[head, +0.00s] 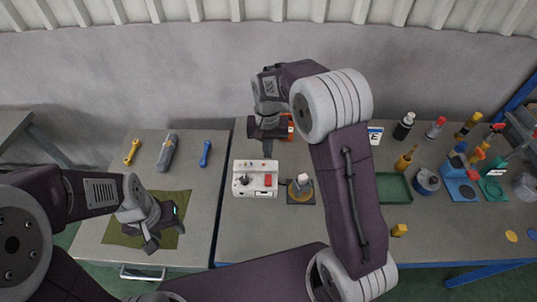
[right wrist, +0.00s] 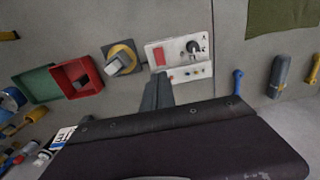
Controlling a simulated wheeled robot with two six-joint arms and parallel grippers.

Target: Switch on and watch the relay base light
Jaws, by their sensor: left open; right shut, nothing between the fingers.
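A white control box (head: 255,180) sits on the table, with a black knob and a red rectangular switch on top. It also shows in the right wrist view (right wrist: 180,54), with small coloured spots along one edge; I cannot tell whether any is lit. Beside it is a dark square base (head: 301,194) with a yellow ring and a grey block on it, also in the right wrist view (right wrist: 121,60). My right gripper (head: 267,150) is shut and empty, pointing down just behind the box. Its fingers (right wrist: 157,92) appear near the box's edge. My left gripper (head: 165,238) is open and empty over an olive mat.
The olive mat (head: 120,232) lies at the front left. A yellow wrench (head: 132,152), a grey tool (head: 167,153) and a blue wrench (head: 205,154) lie behind it. A green tray (head: 394,188), bottles and tools crowd the right. The table's front middle is mostly clear.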

